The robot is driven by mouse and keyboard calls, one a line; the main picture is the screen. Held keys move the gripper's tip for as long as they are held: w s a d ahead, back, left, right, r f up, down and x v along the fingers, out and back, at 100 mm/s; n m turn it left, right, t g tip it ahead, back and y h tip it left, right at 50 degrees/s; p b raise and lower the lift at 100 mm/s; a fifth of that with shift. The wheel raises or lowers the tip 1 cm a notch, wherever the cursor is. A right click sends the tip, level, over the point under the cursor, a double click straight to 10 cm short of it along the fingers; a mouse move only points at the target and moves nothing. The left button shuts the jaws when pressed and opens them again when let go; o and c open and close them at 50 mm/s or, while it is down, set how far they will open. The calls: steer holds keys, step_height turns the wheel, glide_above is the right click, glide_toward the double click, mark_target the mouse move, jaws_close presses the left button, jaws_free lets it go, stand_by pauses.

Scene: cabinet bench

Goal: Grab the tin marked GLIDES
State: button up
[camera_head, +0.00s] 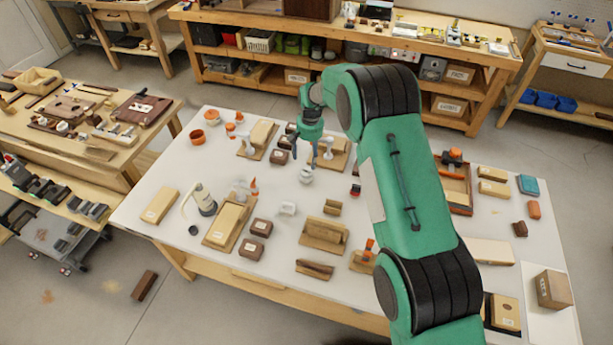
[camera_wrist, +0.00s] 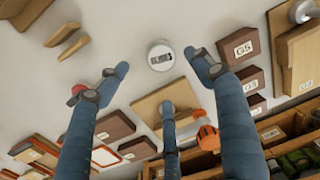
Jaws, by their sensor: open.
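A small round tin (camera_wrist: 160,55) with a pale lid and dark lettering stands on the white table top, centred above my fingers in the wrist view; the lettering is too small to read surely. In the head view a small whitish round thing (camera_head: 306,177), apparently this tin, is just below my gripper (camera_head: 308,153). My gripper also shows in the wrist view (camera_wrist: 158,74), its blue-grey fingers spread wide. The tin is between and beyond the fingertips, and nothing is held. No finger visibly touches it.
Wooden blocks, some marked such as G5 (camera_wrist: 243,43), stand to the right in the wrist view. An orange-capped item (camera_wrist: 207,138) is near one finger. The white table (camera_head: 165,235) holds several scattered blocks, with bare patches between them.

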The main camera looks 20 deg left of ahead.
mark_target(307, 171)
step_height(307, 171, down, 6)
steer(key=shift+a+f, duration=0.15)
steer(key=shift+f, duration=0.1)
stand_by(0.4)
steer(key=shift+w+a+f, duration=0.1)
steer(key=shift+a+f, duration=0.05)
steer(key=shift+f, duration=2.4)
steer(key=c, duration=1.3)
steer(key=shift+r, duration=0.15)
steer(key=shift+r, duration=4.85)
